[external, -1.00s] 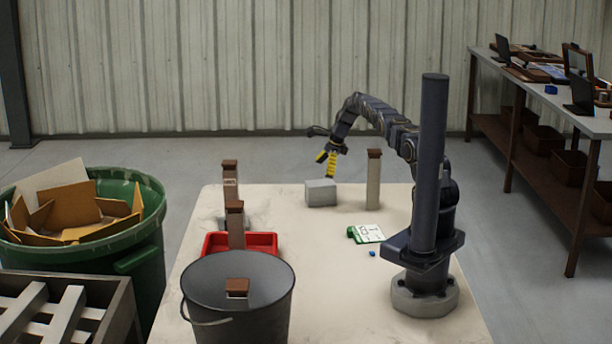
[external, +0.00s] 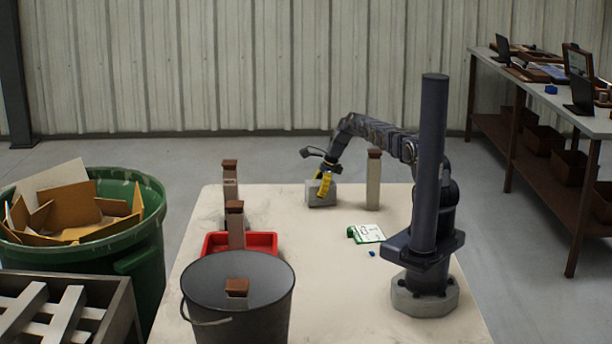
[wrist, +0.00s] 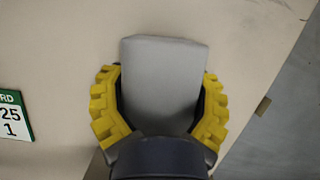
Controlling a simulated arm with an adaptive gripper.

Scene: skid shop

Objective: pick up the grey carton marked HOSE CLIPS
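The grey carton (external: 321,199) stands on the pale table near its far edge, left of a tall post. No lettering on it is readable in either view. My gripper (external: 321,187) is down at the carton, with its yellow fingers in front of it. In the wrist view the carton (wrist: 165,85) lies between the two yellow fingers of my gripper (wrist: 160,100). The fingers are spread around its sides; a narrow gap shows on the left, and contact on the right is unclear. The carton rests on the table.
A tall grey post with a brown cap (external: 374,180) stands just right of the carton. A green-and-white card (external: 368,234) and a small blue piece (external: 372,253) lie nearer. A red tray (external: 263,241), dark bucket (external: 237,310) and more capped posts are at the left.

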